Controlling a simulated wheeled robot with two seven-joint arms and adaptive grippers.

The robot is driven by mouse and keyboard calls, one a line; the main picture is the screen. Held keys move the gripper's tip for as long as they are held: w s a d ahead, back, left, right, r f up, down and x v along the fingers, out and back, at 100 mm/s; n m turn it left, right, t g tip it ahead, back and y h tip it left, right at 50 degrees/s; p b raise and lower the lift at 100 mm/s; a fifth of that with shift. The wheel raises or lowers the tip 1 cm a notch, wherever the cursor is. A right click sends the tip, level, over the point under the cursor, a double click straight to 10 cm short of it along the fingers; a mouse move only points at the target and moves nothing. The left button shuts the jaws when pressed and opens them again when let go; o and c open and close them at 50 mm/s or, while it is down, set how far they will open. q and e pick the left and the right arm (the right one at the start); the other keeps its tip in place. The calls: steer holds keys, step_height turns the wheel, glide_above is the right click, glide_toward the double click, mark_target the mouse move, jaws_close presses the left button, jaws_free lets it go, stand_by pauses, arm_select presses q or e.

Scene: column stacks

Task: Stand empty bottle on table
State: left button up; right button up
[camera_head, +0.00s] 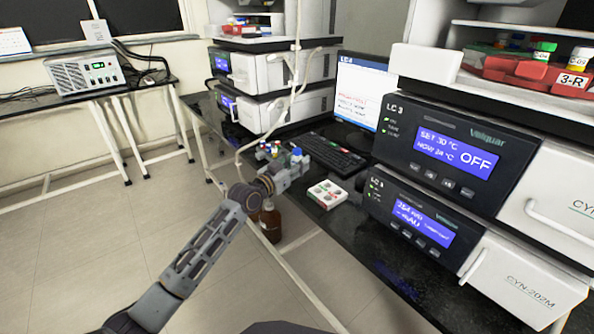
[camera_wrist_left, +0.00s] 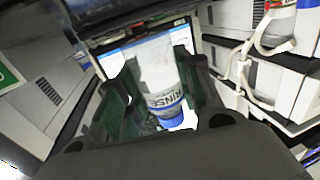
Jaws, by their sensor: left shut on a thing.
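The bottle (camera_wrist_left: 158,70) is pale and see-through, with a white label reading "RINSE" and blue at its near end in the left wrist view. My left gripper (camera_head: 288,173) is shut on it, with dark fingers on both sides of the bottle in the wrist view. In the head view the bottle is small and mostly hidden by the gripper; a blue part (camera_head: 297,152) shows at the fingers. The dark table (camera_head: 345,225) lies under and right of the gripper. I cannot tell whether the bottle touches it. My right gripper is not in view.
A white box with coloured spots (camera_head: 327,194) lies right of the gripper. A keyboard (camera_head: 335,154) and monitor (camera_head: 361,95) stand behind it. Stacked LC instruments (camera_head: 440,155) fill the right side. A brown bottle (camera_head: 270,222) stands below the table edge. Pale tubing (camera_head: 296,70) hangs behind.

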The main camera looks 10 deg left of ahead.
arm_select(q)
step_height(320, 180, down, 2)
steer(key=shift+f+b, duration=0.1)
steer(key=shift+b, duration=0.2)
steer(key=shift+f, duration=0.2)
steer(key=o, duration=0.8)
steer(key=shift+c, duration=0.2)
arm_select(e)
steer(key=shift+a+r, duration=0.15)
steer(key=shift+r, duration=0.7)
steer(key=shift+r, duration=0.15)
